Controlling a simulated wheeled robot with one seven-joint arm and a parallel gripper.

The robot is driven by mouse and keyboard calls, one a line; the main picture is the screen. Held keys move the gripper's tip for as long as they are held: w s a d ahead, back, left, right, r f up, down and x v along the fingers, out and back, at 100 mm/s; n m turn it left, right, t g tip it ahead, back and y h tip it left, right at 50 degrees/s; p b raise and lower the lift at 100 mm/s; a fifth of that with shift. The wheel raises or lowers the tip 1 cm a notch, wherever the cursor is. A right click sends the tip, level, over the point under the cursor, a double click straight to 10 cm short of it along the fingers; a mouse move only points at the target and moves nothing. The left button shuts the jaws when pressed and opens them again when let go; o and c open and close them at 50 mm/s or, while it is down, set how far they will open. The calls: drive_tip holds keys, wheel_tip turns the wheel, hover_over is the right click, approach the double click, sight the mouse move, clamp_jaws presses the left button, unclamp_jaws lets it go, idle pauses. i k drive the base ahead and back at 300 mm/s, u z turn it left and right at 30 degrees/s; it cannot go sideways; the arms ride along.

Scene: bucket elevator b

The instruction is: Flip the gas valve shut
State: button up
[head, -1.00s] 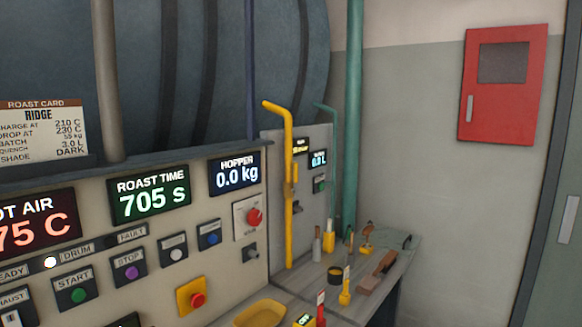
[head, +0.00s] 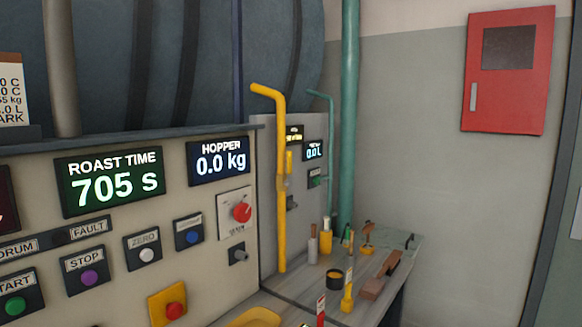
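A yellow pipe (head: 281,225) runs upright at the right end of the control panel and bends to the left at its top. A small yellow lever (head: 289,161) sits partway up, with a darker valve body (head: 283,183) just below it. The lever looks upright, in line with the pipe. It is small in the picture, and I see no label that names it as the gas valve. My gripper is not in view.
The panel carries a hopper display (head: 218,162), a red knob (head: 242,212) and several buttons. A grey bench (head: 300,290) below the pipe holds bottles, a dark cup (head: 334,278) and brushes. A teal pipe (head: 348,120) stands behind. A red cabinet (head: 508,75) hangs on the wall.

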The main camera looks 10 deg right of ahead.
sight(289, 163)
drive_tip(key=u, duration=0.55)
drive_tip(key=k, duration=1.35)
drive_tip(key=u, duration=0.15)
drive_tip(key=i, duration=0.35)
drive_tip(key=z, duration=0.9)
drive_tip(key=i, duration=1.4)
drive_tip(key=u, duration=0.5)
